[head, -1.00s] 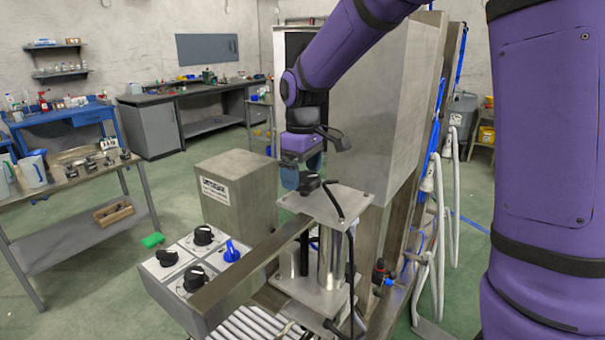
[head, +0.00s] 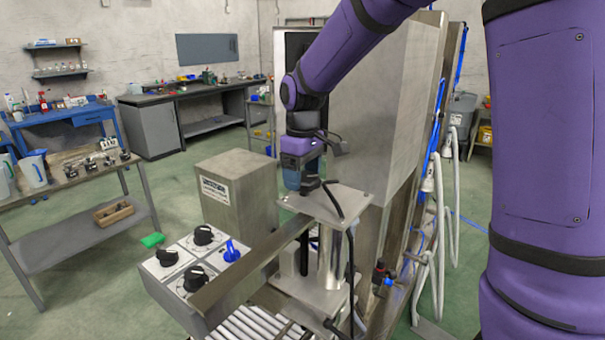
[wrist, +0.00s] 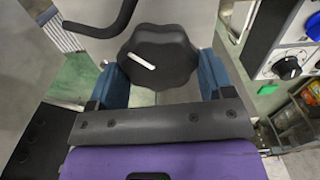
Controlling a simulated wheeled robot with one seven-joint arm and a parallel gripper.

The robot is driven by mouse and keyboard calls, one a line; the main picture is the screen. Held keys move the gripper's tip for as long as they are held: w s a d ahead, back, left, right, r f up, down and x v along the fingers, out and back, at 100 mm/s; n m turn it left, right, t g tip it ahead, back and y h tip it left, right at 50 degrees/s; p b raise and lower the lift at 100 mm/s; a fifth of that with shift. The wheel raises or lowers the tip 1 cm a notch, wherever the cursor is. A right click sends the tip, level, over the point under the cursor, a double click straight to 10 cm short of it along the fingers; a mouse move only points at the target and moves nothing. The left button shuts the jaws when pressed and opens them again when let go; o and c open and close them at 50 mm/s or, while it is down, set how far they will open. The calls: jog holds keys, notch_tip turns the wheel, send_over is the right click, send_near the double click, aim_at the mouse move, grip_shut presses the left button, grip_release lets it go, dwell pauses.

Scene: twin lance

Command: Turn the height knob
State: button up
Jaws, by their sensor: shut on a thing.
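The height knob (wrist: 165,48) is a black lobed knob with a white pointer line. In the head view the knob (head: 309,185) stands on top of the square metal plate (head: 345,202) of the column. My gripper (head: 306,178) points down over it, and its blue fingers hide part of the knob. In the wrist view my gripper (wrist: 158,68) has one blue finger on each side of the knob, shut on it. The white line slants down to the right there.
A black bent handle or cable (head: 333,200) lies close to the knob on the plate. A control box (head: 199,262) with black knobs and a blue switch (head: 231,250) stands at the front left. A tall metal cabinet (head: 395,110) rises close behind my gripper.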

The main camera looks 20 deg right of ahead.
aim_at(304, 175)
jog(key=shift+d+m, duration=0.15)
jog(key=shift+m, duration=2.55)
jog(key=o, duration=0.9)
jog(key=shift+r, duration=0.15)
notch_tip(304, 175, up, 11)
jog(key=shift+f, duration=0.2)
